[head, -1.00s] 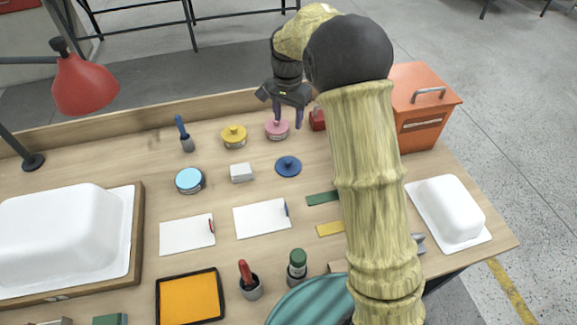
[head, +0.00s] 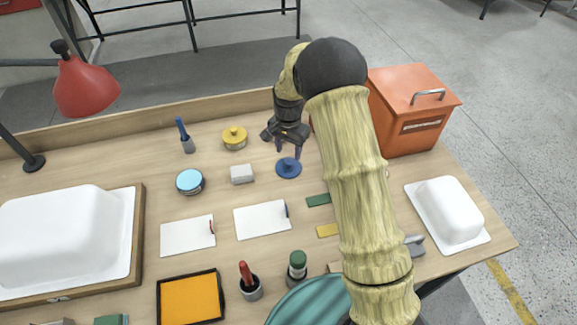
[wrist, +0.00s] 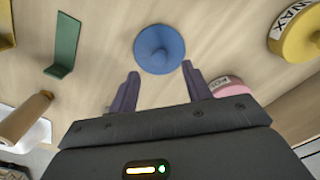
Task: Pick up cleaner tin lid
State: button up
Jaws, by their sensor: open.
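A round blue lid with a central knob (head: 288,168) lies alone on the bench. It also shows in the wrist view (wrist: 159,48), just beyond my fingertips. My gripper (head: 288,151) is open and empty, pointing down over the far edge of the lid. In the wrist view its two purple fingers (wrist: 161,71) stand apart, one toward each side of the lid, and the lid is not gripped. An open tin with pale blue contents (head: 190,181) stands to the left of the lid.
A yellow tin (head: 234,137) stands behind left, lettered WAX in the wrist view (wrist: 298,30). A pink tin (wrist: 228,87) is close beside my right finger there, hidden in the head view.

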aim_at(289, 161)
notch_tip(289, 161, down, 5)
jog(key=shift+f+p, duration=0.1)
jog(key=shift+p, duration=0.35)
jog(key=shift+s, duration=0.1)
dwell(0.4)
grip_shut()
notch_tip(289, 161, up, 10)
jog(key=shift+b, duration=0.45)
dwell(0.5)
